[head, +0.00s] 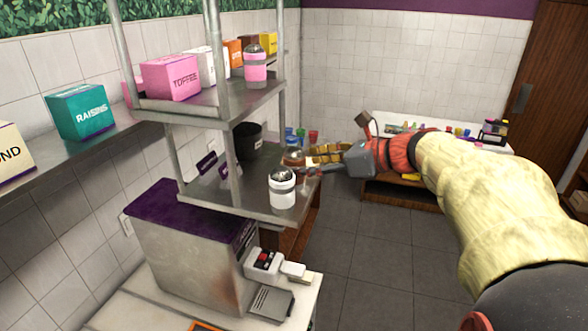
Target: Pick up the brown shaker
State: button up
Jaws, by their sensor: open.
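The brown shaker (293,158) stands near the right edge of the lower metal shelf (225,195), with its domed top showing. Its lower part is partly hidden by the white shaker in front of it. My gripper (314,163) reaches in from the right and is open, with its fingers at the right side of the brown shaker. I cannot tell whether the fingers touch it or reach around it.
A white shaker (283,187) stands close in front, on the shelf's near edge. A black pot (248,138) is behind to the left. A pink shaker (255,66) and a toffee box (171,76) sit on the shelf above. Metal posts flank the left side.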

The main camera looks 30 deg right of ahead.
aim_at(294, 160)
jog(key=x, duration=0.3)
jog(key=p+x, duration=0.1)
jog(key=x, duration=0.1)
jog(key=shift+w+d+r, duration=0.2)
jog(key=shift+w+r, duration=0.15)
jog(key=c, duration=0.4)
jog(key=c, duration=0.9)
jog(key=shift+r, duration=0.1)
jog(key=shift+c, duration=0.2)
